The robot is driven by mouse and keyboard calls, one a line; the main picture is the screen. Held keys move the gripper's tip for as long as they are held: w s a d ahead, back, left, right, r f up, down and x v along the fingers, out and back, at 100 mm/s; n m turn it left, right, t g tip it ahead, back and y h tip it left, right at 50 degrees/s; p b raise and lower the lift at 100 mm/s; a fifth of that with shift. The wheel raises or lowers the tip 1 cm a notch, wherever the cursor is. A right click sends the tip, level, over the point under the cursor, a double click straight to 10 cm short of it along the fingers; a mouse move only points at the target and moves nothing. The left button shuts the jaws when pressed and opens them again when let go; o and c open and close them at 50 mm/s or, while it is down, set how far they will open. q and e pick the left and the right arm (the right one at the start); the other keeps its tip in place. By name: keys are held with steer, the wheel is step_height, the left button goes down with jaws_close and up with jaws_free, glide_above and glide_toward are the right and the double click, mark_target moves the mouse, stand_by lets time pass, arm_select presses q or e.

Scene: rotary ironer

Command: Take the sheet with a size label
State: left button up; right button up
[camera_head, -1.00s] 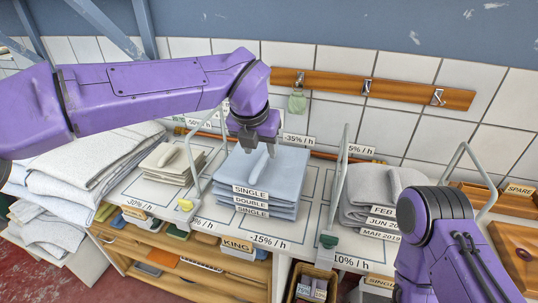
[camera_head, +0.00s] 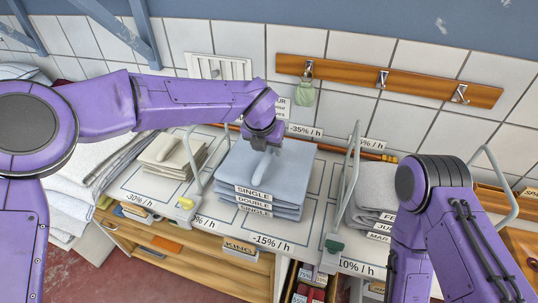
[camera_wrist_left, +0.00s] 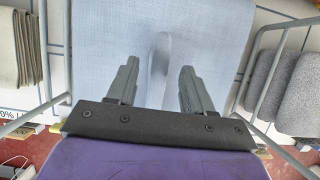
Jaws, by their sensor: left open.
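A stack of pale blue folded sheets (camera_head: 290,179) lies on the white counter. Its front labels read SINGLE (camera_head: 253,192), DOUBLE (camera_head: 252,202) and SINGLE (camera_head: 252,211), from top to bottom. The top sheet has a raised ridge (camera_wrist_left: 159,58), seen between my fingers in the left wrist view. My left gripper (camera_head: 265,148) is open over the top sheet, its fingers (camera_wrist_left: 158,75) on either side of the ridge; I cannot tell whether they touch. My right arm is at the right, but its gripper is out of view.
A beige stack (camera_head: 172,157) lies left of the blue one, and a grey stack (camera_head: 376,190) with month labels lies right. Upright metal guards (camera_head: 347,187) stand between the stacks. A hook rail (camera_head: 400,83) is on the tiled wall. Shelves with a KING label (camera_head: 240,247) are below.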

arm_select(q)
steer(key=shift+f, duration=0.3)
steer(key=shift+s, duration=0.1)
steer(key=shift+f, duration=0.25)
jaws_close()
steer(key=shift+r, duration=0.1)
stand_by(1.5)
